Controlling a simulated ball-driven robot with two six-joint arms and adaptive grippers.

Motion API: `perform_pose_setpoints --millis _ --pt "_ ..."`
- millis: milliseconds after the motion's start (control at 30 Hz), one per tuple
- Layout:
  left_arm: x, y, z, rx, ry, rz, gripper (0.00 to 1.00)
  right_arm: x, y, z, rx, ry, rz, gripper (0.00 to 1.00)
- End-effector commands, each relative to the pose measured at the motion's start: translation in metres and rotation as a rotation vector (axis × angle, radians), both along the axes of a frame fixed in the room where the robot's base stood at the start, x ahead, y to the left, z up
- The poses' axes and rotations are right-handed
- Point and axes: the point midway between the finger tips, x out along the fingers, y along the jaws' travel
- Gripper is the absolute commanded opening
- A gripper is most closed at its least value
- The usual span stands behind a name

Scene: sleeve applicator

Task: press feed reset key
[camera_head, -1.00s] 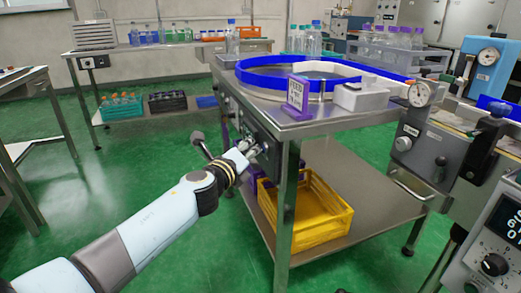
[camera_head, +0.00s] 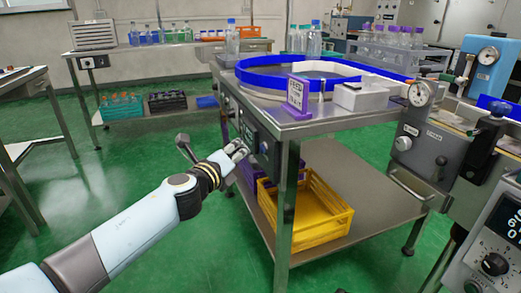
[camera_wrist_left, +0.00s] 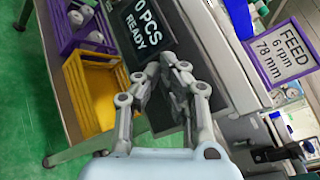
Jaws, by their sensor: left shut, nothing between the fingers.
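My left gripper (camera_head: 243,150) is shut and empty in front of the dark control panel (camera_head: 256,132) on the side of the steel feed table. In the head view a small gap seems to lie between fingertips and panel. In the left wrist view the shut fingertips (camera_wrist_left: 170,62) overlap the panel's lower edge, beside a display (camera_wrist_left: 145,28) reading "0 PCS READY". A round dark knob or button (camera_head: 264,147) shows on the panel near the fingers. I cannot pick out the feed reset key; the fingers may hide it. My right gripper is not in view.
A purple-framed FEED sign (camera_head: 297,93) stands on the table (camera_head: 300,128) beside a blue-rimmed ring (camera_head: 280,80). A yellow crate (camera_head: 318,226) sits on the lower shelf. A gauge machine (camera_head: 425,140) is at right.

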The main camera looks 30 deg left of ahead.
Motion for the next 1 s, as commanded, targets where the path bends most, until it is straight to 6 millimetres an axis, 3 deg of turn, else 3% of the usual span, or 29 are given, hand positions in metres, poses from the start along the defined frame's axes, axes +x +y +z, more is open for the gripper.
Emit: perform_pose_setpoints --millis 400,1000 --pt "-0.027 0.022 0.0 -0.001 0.0 0.0 0.0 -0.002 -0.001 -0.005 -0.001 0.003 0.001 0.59" --pt "-0.027 0.023 0.001 -0.001 -0.001 -0.001 0.0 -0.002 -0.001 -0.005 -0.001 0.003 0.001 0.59"
